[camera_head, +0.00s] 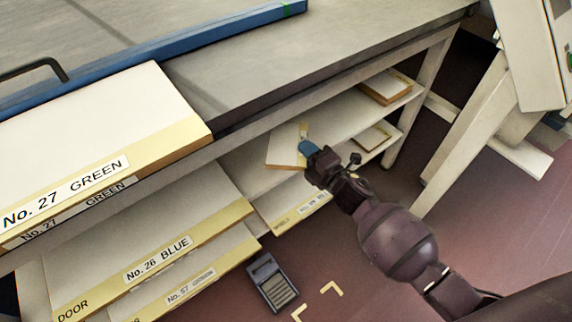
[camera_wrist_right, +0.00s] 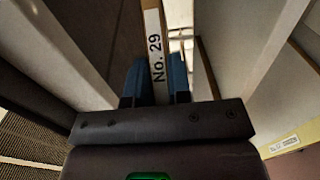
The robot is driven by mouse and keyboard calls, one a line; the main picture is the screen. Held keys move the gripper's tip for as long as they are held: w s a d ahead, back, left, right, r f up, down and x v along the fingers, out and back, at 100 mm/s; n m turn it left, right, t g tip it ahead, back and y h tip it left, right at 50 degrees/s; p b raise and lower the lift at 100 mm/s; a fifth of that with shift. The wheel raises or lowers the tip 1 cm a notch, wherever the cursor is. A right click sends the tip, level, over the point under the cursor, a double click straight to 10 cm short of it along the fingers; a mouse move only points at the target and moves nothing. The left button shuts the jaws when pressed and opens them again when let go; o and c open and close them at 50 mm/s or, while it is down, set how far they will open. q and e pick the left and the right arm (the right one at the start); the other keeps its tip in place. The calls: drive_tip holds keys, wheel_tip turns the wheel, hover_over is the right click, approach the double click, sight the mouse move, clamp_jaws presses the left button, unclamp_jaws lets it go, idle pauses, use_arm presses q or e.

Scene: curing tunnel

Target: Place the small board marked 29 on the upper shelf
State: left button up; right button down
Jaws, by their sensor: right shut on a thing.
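The small board marked No. 29 (camera_wrist_right: 154,48) stands edge-on between the two blue fingers of my right gripper (camera_wrist_right: 156,82) in the right wrist view. My right gripper (camera_head: 306,147) is shut on it at the front of the shelving under the table. In the head view the board (camera_head: 284,150) shows as a pale panel with a cream edge, reaching in over the upper shelf (camera_head: 335,122). I cannot tell whether it touches the shelf. My left gripper is not in view.
A small board stack (camera_head: 385,88) lies at the upper shelf's far right; another small board (camera_head: 372,137) lies below it. Large boards marked No. 27 GREEN (camera_head: 100,120) and No. 26 BLUE (camera_head: 150,240) are on the left. A grey device (camera_head: 272,282) is below them.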

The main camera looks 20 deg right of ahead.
wheel_tip(320, 180, down, 10)
drive_tip(key=b, duration=0.4)
drive_tip(key=c, duration=1.5)
unclamp_jaws()
drive_tip(key=shift+s, duration=0.1)
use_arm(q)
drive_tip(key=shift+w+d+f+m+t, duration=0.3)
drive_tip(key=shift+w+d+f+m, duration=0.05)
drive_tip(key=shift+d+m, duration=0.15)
use_arm(e)
drive_tip(key=o, duration=0.4)
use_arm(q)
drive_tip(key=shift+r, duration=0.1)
use_arm(e)
drive_tip(key=shift+o, duration=0.2)
drive_tip(key=shift+r, duration=0.15)
